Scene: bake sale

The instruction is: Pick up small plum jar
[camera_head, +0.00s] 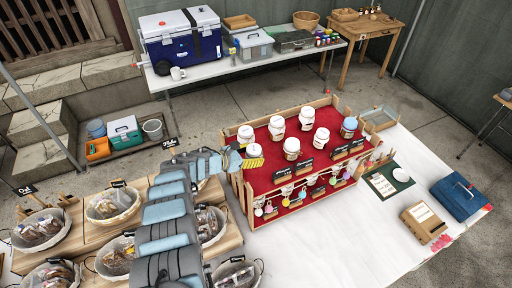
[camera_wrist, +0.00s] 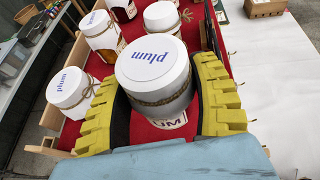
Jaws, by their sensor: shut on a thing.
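A white-lidded jar marked "plum" (camera_wrist: 153,68) stands between the ribbed yellow fingers of my gripper (camera_wrist: 158,90) in the wrist view. The fingers are shut on it from both sides. Twine runs around its neck, and part of its label shows below. In the head view my gripper (camera_head: 243,160) is at the left end of the red-lined stand, with the jar's white lid (camera_head: 253,150) beside the yellow finger. I cannot tell whether its base touches the cloth. Other plum jars stand to its left (camera_wrist: 70,88) and behind it (camera_wrist: 101,24) in the wrist view.
The red-lined stand (camera_head: 262,172) holds several more white-lidded jars close by, and hanging trinkets on its front. Baskets of wrapped goods (camera_head: 113,204) stand at the left on wooden crates. The white table (camera_head: 325,236) has free room in front of the stand.

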